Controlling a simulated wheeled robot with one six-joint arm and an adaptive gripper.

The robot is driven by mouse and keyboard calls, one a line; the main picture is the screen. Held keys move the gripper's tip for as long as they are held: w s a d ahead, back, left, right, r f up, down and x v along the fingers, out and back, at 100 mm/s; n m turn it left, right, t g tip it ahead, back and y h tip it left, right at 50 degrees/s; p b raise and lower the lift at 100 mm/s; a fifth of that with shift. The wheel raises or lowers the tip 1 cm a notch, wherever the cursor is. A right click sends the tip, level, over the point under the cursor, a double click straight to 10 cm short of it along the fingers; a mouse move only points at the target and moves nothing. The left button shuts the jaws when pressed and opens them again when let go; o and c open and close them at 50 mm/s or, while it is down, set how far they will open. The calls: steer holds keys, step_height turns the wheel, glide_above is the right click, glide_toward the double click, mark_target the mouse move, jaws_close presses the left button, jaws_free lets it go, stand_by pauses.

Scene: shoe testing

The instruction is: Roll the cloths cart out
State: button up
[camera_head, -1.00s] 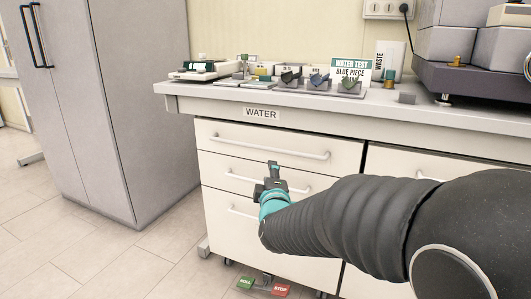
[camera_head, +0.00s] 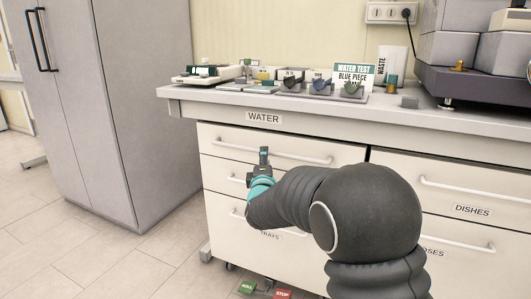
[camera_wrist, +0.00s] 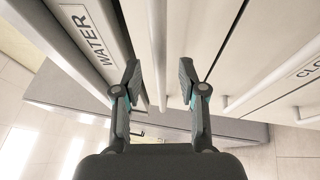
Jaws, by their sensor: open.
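The white drawer cart (camera_head: 222,222) stands on casters under the WATER bench. A label reading "CLO", cut off by the edge, shows on a drawer front in the wrist view (camera_wrist: 303,68). My gripper (camera_head: 264,151) is open and empty, in front of the top drawer's bar handle (camera_head: 310,159). In the wrist view the fingertips (camera_wrist: 160,72) lie either side of this handle (camera_wrist: 157,40); I cannot tell whether it is between them in depth. A second handle (camera_wrist: 240,88) runs right of the fingers. Green ROLL (camera_head: 246,287) and red STOP (camera_head: 282,294) pedals sit low at the front.
The bench top (camera_head: 185,97) overhangs the drawers and carries trays, a sign and grey equipment (camera_head: 460,85). A grey cabinet (camera_head: 115,110) stands at the left. A second drawer unit labelled DISHES (camera_head: 472,211) is at the right. Floor is clear at the left front.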

steer(key=shift+w+a+r, duration=0.1)
steer(key=shift+w+r, duration=0.1)
steer(key=shift+w, duration=0.7)
steer(key=shift+w+r, duration=0.15)
steer(key=shift+w, duration=0.75)
jaws_close()
